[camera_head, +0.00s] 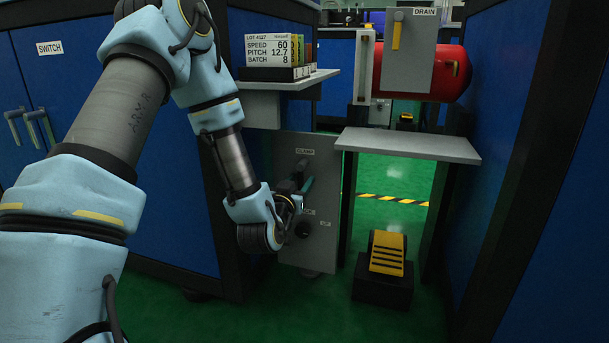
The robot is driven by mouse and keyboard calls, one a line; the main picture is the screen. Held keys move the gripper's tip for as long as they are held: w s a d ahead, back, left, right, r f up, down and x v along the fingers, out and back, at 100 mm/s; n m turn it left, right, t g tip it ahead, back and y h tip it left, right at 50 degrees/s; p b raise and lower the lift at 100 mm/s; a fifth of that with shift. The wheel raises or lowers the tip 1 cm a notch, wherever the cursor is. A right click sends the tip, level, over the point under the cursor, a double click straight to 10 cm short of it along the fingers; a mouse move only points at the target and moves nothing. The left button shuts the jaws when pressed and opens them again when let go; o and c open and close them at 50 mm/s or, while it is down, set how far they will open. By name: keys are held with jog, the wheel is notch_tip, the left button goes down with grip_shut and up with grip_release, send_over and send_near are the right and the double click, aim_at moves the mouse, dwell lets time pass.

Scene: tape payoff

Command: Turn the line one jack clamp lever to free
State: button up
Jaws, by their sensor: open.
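A grey upright panel (322,170) stands low in the middle, with a label above that seems to read CLAMP. A teal bar (308,185), which looks like the clamp lever, slants up and right on the panel's front. A dark cylindrical part (285,187) shows beside it. My gripper (297,203) is open in front of the panel, at the lower end of the teal bar. I cannot tell whether it touches the bar. My wrist hides part of the panel's left side.
A black knob (303,229) sits lower on the panel, near small labels. A yellow pedal (387,252) on a black block stands on the floor to the right. A grey shelf (410,146) spans above it. A ledge with lot cards (272,50) overhangs the panel.

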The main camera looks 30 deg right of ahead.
jog(key=shift+w+d, duration=0.2)
jog(key=shift+c, duration=0.2)
grip_shut()
dwell(1.2)
